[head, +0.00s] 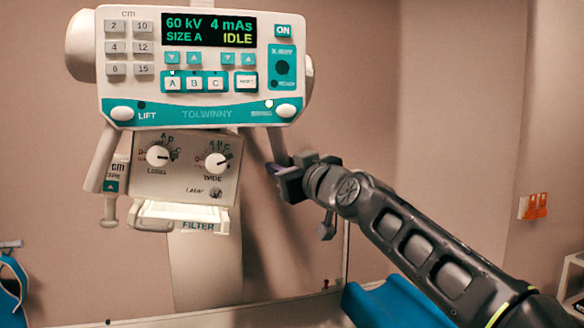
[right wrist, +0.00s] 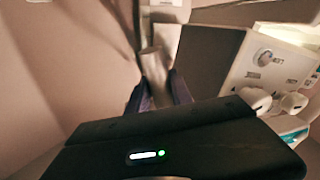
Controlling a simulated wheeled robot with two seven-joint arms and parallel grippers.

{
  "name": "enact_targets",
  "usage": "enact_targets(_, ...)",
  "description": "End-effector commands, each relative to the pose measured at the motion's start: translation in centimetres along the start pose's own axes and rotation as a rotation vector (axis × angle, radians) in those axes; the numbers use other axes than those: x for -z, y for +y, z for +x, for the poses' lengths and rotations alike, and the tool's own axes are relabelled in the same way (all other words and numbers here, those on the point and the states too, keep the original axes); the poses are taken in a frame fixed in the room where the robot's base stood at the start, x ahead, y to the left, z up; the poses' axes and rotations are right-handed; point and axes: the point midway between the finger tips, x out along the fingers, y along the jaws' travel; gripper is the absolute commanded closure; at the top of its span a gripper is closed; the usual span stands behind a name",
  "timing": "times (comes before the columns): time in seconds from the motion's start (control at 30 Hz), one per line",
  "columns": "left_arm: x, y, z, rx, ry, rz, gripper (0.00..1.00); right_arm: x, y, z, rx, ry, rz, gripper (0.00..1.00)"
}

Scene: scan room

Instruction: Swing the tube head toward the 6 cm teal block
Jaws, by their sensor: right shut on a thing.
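The tube head (head: 200,70) hangs at the upper left of the head view, a white and teal unit whose display reads 60 kV, 4 mAs, SIZE A, IDLE. A grey handle bar slopes down on each side: the left handle (head: 101,158) and the right handle (head: 277,145). My right gripper (head: 284,176) is at the lower end of the right handle. In the right wrist view my fingers are shut around the grey handle (right wrist: 152,62). No teal block can be made out in either view. My left gripper is out of view.
Below the display is a collimator box (head: 187,165) with two dials and a white filter tray (head: 180,215). A blue padded surface (head: 390,303) lies under my right arm. Orange items (head: 536,206) hang on the right wall. The space between arm and right wall looks free.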

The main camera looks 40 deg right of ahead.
Motion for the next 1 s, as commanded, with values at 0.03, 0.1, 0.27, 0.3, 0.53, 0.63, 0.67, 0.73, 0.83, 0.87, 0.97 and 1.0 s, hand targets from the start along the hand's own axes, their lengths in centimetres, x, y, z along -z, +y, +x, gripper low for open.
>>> enact_targets(0.03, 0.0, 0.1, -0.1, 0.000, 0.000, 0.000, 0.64, 0.0, 0.0, 0.0, 0.001, -0.002, 0.002, 1.00)
enact_targets(0.1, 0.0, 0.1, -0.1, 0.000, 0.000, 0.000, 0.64, 0.0, 0.0, 0.0, 0.001, -0.003, 0.002, 1.00)
enact_targets(0.27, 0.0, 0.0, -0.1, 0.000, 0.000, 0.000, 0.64, 0.0, 0.1, 0.0, 0.000, -0.002, 0.000, 0.68)
enact_targets(0.3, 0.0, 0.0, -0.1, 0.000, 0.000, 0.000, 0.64, 0.0, 0.1, 0.0, 0.000, -0.002, 0.000, 0.65)
enact_targets(0.53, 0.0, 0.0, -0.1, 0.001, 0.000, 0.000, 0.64, 0.0, 0.1, 0.0, -0.001, -0.002, -0.001, 0.52)
enact_targets(0.63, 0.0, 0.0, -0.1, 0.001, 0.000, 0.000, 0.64, 0.0, 0.1, 0.0, -0.001, -0.002, -0.001, 0.52)
enact_targets(0.67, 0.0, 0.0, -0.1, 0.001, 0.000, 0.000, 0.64, 0.1, 0.1, 0.0, -0.001, -0.001, -0.001, 0.52)
enact_targets(0.73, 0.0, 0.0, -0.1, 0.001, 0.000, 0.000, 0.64, 0.0, 0.1, -0.1, -0.001, -0.001, -0.001, 0.52)
enact_targets(0.83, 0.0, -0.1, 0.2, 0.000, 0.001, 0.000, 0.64, -0.1, 0.1, -0.6, -0.001, -0.001, -0.002, 0.52)
enact_targets(0.87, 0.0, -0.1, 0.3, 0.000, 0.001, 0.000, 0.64, -0.1, 0.1, -0.9, -0.001, -0.001, -0.002, 0.52)
enact_targets(0.97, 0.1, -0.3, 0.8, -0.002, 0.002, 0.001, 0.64, -0.2, 0.1, -2.2, -0.003, 0.000, -0.003, 0.52)
enact_targets(1.0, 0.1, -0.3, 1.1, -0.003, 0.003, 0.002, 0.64, -0.2, 0.2, -2.9, -0.004, 0.001, -0.002, 0.52)
